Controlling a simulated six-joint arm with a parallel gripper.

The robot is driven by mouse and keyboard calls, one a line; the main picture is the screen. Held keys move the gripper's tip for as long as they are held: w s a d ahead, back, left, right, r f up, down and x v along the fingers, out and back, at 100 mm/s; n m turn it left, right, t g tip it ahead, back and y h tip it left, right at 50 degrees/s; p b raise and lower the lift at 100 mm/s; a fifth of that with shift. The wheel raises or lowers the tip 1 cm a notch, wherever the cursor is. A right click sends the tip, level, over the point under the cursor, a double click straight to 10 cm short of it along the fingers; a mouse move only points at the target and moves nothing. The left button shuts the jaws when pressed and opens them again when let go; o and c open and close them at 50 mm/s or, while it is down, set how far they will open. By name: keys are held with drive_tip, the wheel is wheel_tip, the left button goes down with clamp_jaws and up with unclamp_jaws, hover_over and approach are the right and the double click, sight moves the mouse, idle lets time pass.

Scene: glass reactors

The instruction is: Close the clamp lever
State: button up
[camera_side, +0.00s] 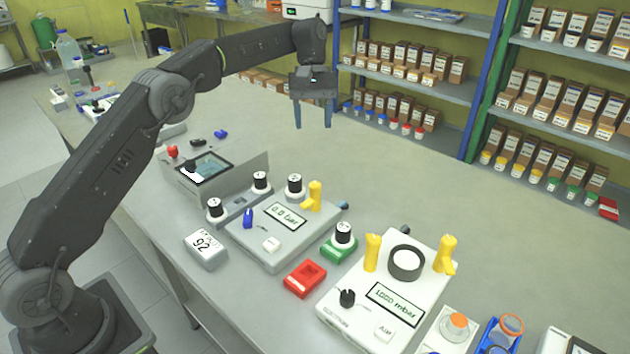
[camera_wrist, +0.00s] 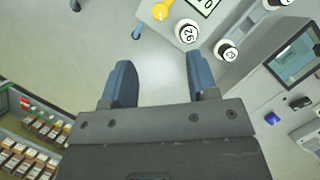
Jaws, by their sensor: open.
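My gripper (camera_side: 312,118) hangs with its fingers down, high above the back of the bench. It is open and empty, and its two blue fingers stand apart in the wrist view (camera_wrist: 160,62). A grey device reading 0.0 bar (camera_side: 270,236) stands in front of it on the bench, with a yellow part (camera_side: 313,196) and a small blue part (camera_side: 248,218) on top. A white device reading 1000 mbar (camera_side: 385,305) has two yellow upright parts (camera_side: 372,252) beside a dark ring (camera_side: 406,263). I cannot tell which part is the clamp lever. The gripper touches none of them.
Black-capped vials (camera_side: 295,185) stand at the grey device. A device with a screen (camera_side: 205,168) and upright panel is left. A red block (camera_side: 305,278) and a green block (camera_side: 339,249) lie between devices. Shelves of boxes (camera_side: 405,55) stand behind. The bench's back right is clear.

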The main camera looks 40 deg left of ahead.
sight(315, 184)
drive_tip(key=x, duration=1.4)
drive_tip(key=shift+w+f, duration=0.1)
drive_tip(key=shift+c, duration=0.4)
drive_tip(key=c, duration=0.8)
drive_tip(key=shift+c, duration=0.2)
